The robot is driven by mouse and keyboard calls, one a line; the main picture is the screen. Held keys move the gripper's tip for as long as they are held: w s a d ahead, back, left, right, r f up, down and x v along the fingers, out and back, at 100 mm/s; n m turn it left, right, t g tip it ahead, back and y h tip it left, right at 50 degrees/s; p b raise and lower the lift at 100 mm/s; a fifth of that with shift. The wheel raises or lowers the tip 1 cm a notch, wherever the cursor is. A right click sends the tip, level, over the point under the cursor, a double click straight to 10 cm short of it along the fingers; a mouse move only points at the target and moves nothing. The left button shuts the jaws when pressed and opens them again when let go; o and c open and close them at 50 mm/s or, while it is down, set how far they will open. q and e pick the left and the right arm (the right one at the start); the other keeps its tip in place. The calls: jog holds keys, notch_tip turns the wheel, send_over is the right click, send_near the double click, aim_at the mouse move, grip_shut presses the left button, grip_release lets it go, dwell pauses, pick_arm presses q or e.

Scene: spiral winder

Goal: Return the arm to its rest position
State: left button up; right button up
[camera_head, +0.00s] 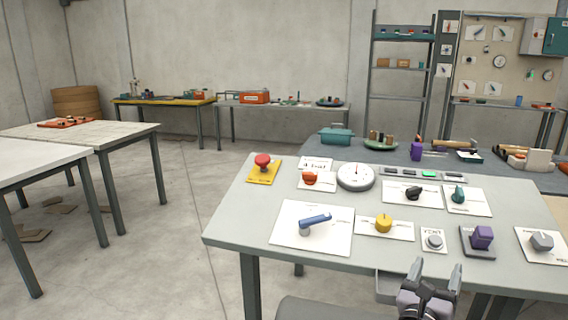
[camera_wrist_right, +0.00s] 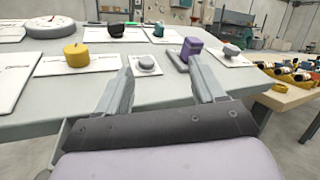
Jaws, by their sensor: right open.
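My right gripper (camera_head: 434,276) is at the front edge of the grey table (camera_head: 232,218), in the lower right of the head view. In the right wrist view my right gripper (camera_wrist_right: 160,88) has its two fingers apart with nothing between them. Past the fingertips lie a round grey button (camera_wrist_right: 147,63) on a white plate and a purple block-shaped knob (camera_wrist_right: 191,47). The fingers appear apart from both. My left gripper is in neither view.
The table holds a blue lever (camera_head: 315,220), a yellow knob (camera_head: 383,222), a red mushroom button (camera_head: 263,161) and a round dial gauge (camera_head: 355,176). A second table (camera_head: 308,152) with tools stands behind. Open floor (camera_head: 170,240) lies to the left.

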jog(key=s+d+r+n+t+h, duration=0.1)
jog(key=d+r+n+h, duration=0.15)
jog(key=d, duration=0.95)
jog(key=s+a+f+m+g+y, duration=0.25)
jog(key=s+f+m+y, duration=0.3)
jog(key=f, duration=0.55)
jog(key=s+a+f+m+g+y, duration=0.25)
jog(key=s+f+m+y, duration=0.3)
jog(key=f, duration=0.55)
jog(key=s+a+f+m+g+y, duration=0.2)
jog(key=s+a+f+m+y, duration=0.15)
jog(key=s+m, duration=0.4)
jog(key=s+a+f+m+g+y, duration=0.1)
jog(key=s+a+f+m+y, duration=0.1)
jog(key=s+a+m, duration=0.4)
jog(key=s+a+m+t, duration=0.1)
jog(key=s+a+m, duration=0.1)
jog(key=a+m, duration=0.5)
jog(key=shift+a+r+y+p, duration=0.35)
jog(key=shift+a+r+y, duration=0.1)
jog(key=shift+a, duration=0.1)
